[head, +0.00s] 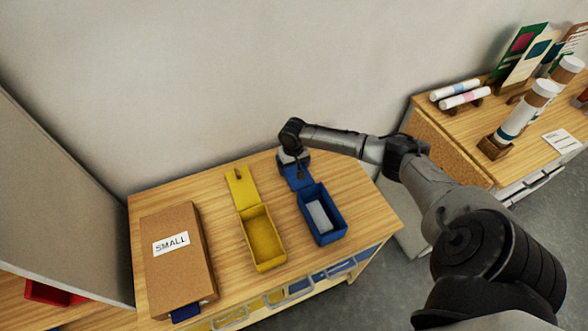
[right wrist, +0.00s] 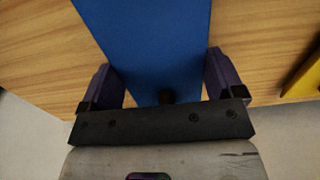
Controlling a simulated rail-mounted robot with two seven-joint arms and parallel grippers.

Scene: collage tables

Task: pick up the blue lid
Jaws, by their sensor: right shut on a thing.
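The blue lid (head: 299,182) lies behind the blue box (head: 330,232) on the wooden table, partly hidden by my right gripper. My right gripper (head: 294,167) is at the lid's far end, close over the table. In the right wrist view the lid (right wrist: 150,40) runs between the two fingers of my right gripper (right wrist: 162,75), which is shut on it. A small dark knob (right wrist: 166,97) shows on the lid near the palm. Whether the lid touches the table or the box is unclear. My left gripper is not in view.
The blue box holds a grey block (head: 319,215). Left of it stands an open yellow box (head: 267,262) with its yellow lid (head: 240,187) behind. A wall rises behind the table (head: 345,185). Another table with tubes stands right.

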